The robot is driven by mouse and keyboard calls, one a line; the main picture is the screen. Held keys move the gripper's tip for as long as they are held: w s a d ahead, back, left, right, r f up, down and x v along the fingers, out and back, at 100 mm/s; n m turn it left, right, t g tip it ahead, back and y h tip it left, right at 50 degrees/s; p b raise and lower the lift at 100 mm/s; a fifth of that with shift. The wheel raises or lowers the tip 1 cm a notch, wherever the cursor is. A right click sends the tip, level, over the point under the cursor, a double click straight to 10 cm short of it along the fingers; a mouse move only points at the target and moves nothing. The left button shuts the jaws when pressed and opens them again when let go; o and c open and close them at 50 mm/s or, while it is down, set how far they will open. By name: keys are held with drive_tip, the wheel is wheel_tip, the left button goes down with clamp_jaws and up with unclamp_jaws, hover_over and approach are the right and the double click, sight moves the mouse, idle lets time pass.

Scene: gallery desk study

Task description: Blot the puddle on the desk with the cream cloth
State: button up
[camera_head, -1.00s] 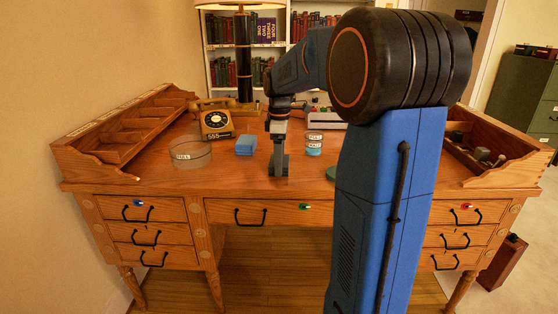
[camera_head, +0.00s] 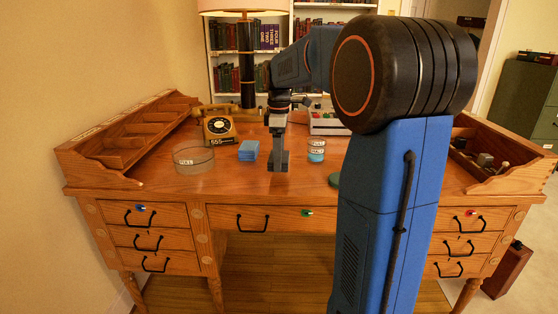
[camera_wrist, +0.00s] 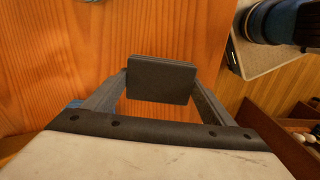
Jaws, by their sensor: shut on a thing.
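My gripper (camera_head: 278,161) points down over the middle of the desk (camera_head: 215,187), between a blue block-like stack and a small labelled jar. I cannot pick out the cream cloth in any view. I cannot see the puddle on the desk either; part of the desk top is hidden behind my arm.
Left of my gripper are the blue stack (camera_head: 248,150), a clear round dish (camera_head: 193,160) and a telephone (camera_head: 219,128). Right of it are the labelled jar (camera_head: 316,151) and a green disc (camera_head: 334,180). A lamp (camera_head: 246,65) stands behind. Raised organisers flank the desk.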

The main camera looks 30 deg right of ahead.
drive_tip(key=shift+r, duration=1.6)
